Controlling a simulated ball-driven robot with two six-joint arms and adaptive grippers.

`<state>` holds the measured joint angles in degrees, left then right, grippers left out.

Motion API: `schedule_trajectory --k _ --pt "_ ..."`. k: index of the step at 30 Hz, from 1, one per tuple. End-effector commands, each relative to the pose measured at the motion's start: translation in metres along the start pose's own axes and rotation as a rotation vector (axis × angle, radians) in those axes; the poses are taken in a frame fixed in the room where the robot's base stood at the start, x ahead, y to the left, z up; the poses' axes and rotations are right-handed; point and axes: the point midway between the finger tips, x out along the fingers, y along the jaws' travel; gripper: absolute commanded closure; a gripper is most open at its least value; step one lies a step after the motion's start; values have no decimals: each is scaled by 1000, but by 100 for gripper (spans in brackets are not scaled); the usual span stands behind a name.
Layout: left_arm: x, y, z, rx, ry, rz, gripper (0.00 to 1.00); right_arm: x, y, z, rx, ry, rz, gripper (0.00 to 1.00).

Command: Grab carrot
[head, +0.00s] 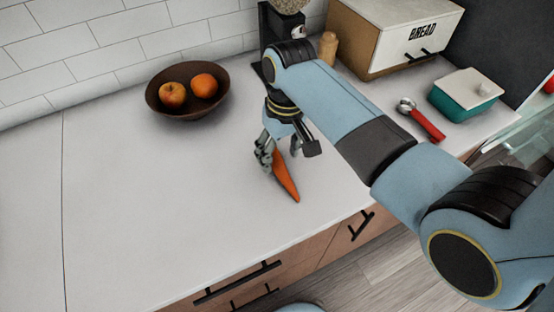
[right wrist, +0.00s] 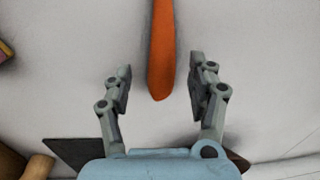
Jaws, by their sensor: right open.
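An orange carrot (head: 284,178) lies on the white counter (head: 180,200), near its front edge. In the right wrist view the carrot (right wrist: 161,50) comes in from the top edge, and its rounded lower end lies between the two fingers. My right gripper (head: 279,157) points down over the carrot's far end in the head view. Its fingers are spread, one on each side of the carrot with a gap to each, as the right wrist view (right wrist: 160,85) shows. My left gripper is not in view.
A brown bowl (head: 190,111) with two round fruits stands at the back left. A bread box (head: 385,35), a teal container (head: 465,105) and a red-handled scoop (head: 427,125) are to the right. The counter left of the carrot is clear.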

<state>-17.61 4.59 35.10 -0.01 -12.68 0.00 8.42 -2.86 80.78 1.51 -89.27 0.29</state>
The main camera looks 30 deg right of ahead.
Motion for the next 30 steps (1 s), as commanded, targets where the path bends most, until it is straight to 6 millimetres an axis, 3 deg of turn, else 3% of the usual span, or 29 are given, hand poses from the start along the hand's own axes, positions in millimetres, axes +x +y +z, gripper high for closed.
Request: schedule_trajectory --k 6,13,26,30 --pt "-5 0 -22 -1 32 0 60 23 0 -1 0 1 0 42" --pt "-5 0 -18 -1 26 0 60 26 0 -1 0 1 0 42" --pt "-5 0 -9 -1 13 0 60 26 0 0 0 1 0 97" --pt "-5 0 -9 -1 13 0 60 26 0 -1 0 1 0 100"
